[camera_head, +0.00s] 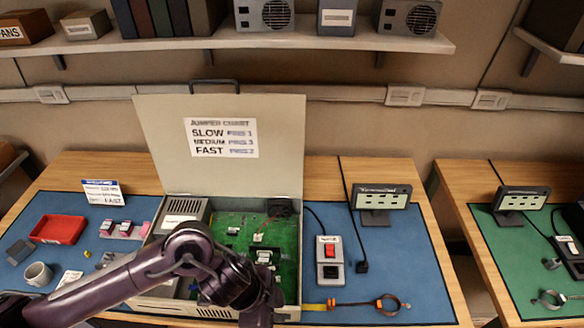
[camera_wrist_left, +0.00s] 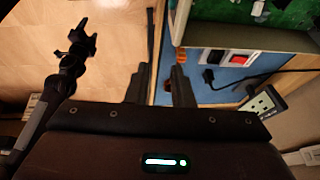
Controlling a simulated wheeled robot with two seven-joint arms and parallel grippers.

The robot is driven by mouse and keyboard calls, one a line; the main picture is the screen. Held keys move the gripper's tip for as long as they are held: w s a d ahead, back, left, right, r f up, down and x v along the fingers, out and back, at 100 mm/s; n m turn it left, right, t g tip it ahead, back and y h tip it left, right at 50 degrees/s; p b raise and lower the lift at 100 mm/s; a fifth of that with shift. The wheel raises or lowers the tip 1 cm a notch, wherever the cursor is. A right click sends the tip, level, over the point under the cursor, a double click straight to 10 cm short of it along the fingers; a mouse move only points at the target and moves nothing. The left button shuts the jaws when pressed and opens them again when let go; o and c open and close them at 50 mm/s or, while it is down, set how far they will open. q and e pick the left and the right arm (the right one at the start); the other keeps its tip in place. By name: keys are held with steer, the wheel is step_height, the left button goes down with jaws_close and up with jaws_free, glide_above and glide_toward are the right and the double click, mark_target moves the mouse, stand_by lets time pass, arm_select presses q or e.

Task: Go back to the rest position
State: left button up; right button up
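My left arm comes in from the left in the head view, across the front of the open case (camera_head: 290,312). Its wrist end, with the left gripper (camera_head: 260,308), points down at the bottom edge, and its fingertips are not clear there. In the left wrist view the two dark fingers of the left gripper (camera_wrist_left: 160,82) stand apart with nothing between them. A dark jointed shape (camera_wrist_left: 70,65) at the left of that view looks like my right arm; its finger state is not clear. No right gripper shows in the head view.
The case lid (camera_head: 220,170) stands upright with a label.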

arm_select(q)
steer(key=w+d+r+n+t+h, duration=0.3)
steer(key=w+d+r+n+t, duration=0.15)
steer(key=d+r, duration=0.35)
steer(key=a+n+t+y, duration=0.2)
steer(key=a+n+y, duration=0.45)
steer(key=a, duration=0.75)
steer(key=s+a+f+n+g, duration=0.4)
steer(key=s+a+f+n, duration=0.15)
steer(key=s+a, duration=0.35)
step_height(320, 180, down, 30)
steer(key=a+f+g+b, duration=0.1)
steer(key=b, duration=0.4)
steer(key=s+a+f+b, duration=0.1)
steer(key=s+a+f, duration=0.1)
steer(key=s+f, duration=0.8)
steer(key=s+a+f+g+b, duration=0.1)
steer(key=s+f+b, duration=0.1)
steer(key=s+f, duration=0.8)
step_height(320, 180, down, 4)
steer(key=shift+a+r+y+b, duration=0.1)
steer(key=shift+a+y+b, duration=0.25)
steer(key=shift+y, duration=0.1)
arm_select(e)
step_height(320, 180, down, 9)
steer(key=shift+s+r, duration=0.2)
